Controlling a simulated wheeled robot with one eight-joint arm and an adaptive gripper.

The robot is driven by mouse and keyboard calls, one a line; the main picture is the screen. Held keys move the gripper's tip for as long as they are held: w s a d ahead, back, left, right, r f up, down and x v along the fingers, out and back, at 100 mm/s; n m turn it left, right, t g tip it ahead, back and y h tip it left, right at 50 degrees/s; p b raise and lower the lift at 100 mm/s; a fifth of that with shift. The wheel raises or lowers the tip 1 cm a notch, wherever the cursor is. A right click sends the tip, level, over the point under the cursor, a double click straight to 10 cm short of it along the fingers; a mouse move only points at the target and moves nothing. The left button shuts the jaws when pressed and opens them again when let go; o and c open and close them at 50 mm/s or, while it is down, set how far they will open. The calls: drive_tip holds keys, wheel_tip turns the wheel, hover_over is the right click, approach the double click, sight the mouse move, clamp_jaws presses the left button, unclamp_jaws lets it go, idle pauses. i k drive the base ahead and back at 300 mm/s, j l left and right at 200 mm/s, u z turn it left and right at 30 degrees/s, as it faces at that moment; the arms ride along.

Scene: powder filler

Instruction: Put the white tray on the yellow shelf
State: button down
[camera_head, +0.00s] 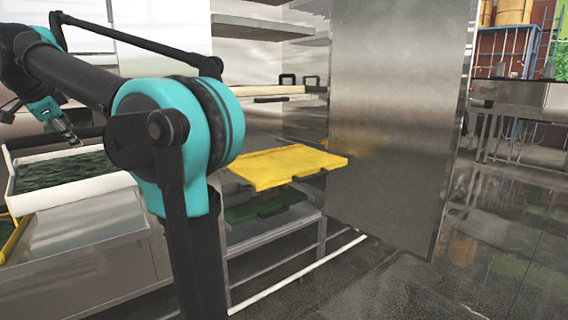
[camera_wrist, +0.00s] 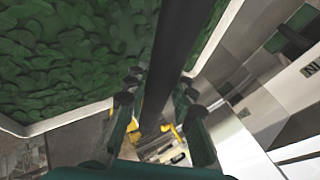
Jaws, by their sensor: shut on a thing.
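The white tray (camera_head: 75,194) is at the left in the head view, filled with dark green leafy pieces, with a black bar handle along its far side. Its white rim (camera_wrist: 62,119) and green contents also show in the wrist view. My gripper (camera_head: 74,143) is at that far side, shut on the black handle bar (camera_wrist: 168,55), which runs between the fingers in the wrist view (camera_wrist: 158,112). The yellow shelf (camera_head: 285,166) is a flat panel sticking out of a steel rack, right of my arm, with nothing on it. My arm hides part of the space between tray and shelf.
A steel counter (camera_head: 85,255) is below the tray; I cannot tell whether they touch. A green tray (camera_head: 262,205) lies under the yellow shelf, and a pale tray with black handles (camera_head: 290,91) sits above it. A tall steel panel (camera_head: 400,120) stands right of the rack.

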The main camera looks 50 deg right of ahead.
sight(285, 161)
drive_tip(key=l+z, duration=0.25)
drive_tip(key=l, duration=0.3)
drive_tip(key=l+z, duration=0.3)
drive_tip(key=l, duration=0.25)
drive_tip(key=i+l+z, duration=0.25)
drive_tip(key=l, duration=0.25)
drive_tip(key=i+l, duration=0.1)
drive_tip(key=l, duration=0.2)
drive_tip(key=i+l+z, duration=0.15)
drive_tip(key=l, duration=0.2)
drive_tip(key=i+l, duration=0.3)
drive_tip(key=l, duration=0.15)
drive_tip(key=i+l, duration=0.3)
drive_tip(key=i+l+u, duration=0.1)
drive_tip(key=i+l, duration=0.25)
drive_tip(key=l, duration=0.2)
